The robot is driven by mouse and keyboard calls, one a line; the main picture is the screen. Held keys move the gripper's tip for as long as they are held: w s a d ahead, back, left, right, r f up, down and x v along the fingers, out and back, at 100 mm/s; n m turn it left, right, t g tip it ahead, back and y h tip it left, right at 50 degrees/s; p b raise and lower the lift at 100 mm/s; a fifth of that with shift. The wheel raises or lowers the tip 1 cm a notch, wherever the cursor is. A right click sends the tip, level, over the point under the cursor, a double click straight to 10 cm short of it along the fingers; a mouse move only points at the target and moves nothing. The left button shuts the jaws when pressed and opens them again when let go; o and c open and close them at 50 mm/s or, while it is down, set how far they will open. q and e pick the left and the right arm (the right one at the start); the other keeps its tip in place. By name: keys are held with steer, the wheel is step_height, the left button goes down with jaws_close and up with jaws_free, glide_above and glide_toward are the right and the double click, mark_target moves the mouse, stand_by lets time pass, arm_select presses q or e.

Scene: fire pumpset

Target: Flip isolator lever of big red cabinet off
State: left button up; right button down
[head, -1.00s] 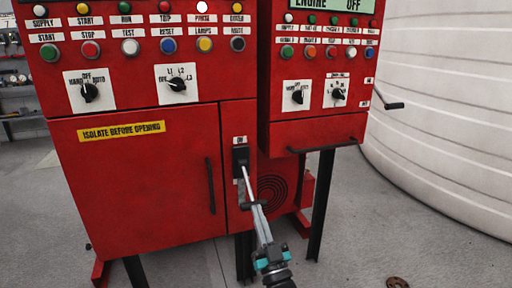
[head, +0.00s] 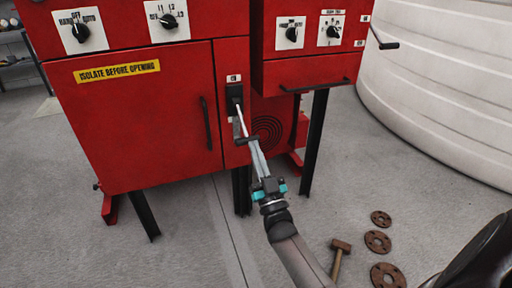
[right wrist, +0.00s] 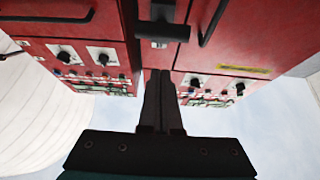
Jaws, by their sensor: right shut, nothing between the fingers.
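The big red cabinet (head: 150,125) stands at left centre in the head view. Its isolator (head: 235,92) is a black plate on a narrow panel right of the door. The isolator lever (head: 247,139) has a pale rod and a dark crossbar, and reaches outward and down from the plate. In the right wrist view, where the cabinet appears upside down, the crossbar (right wrist: 163,31) lies just beyond the fingertips. My right gripper (head: 252,147) is shut and empty at the lever's crossbar; it also shows in the right wrist view (right wrist: 158,73). Contact cannot be told. My left gripper is out of view.
A smaller red cabinet (head: 310,70) with a dark bar handle adjoins on the right. A white ribbed tank (head: 440,100) stands further right. A hammer (head: 340,250) and rusty discs (head: 378,242) lie on the floor. The door handle (head: 206,124) is left of the isolator.

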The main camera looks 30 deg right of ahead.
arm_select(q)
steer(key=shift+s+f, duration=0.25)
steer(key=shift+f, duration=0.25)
arm_select(e)
steer(key=f+v, duration=0.1)
steer(key=v, duration=0.9)
steer(key=shift+w, duration=0.45)
steer(key=shift+d+f, duration=0.1)
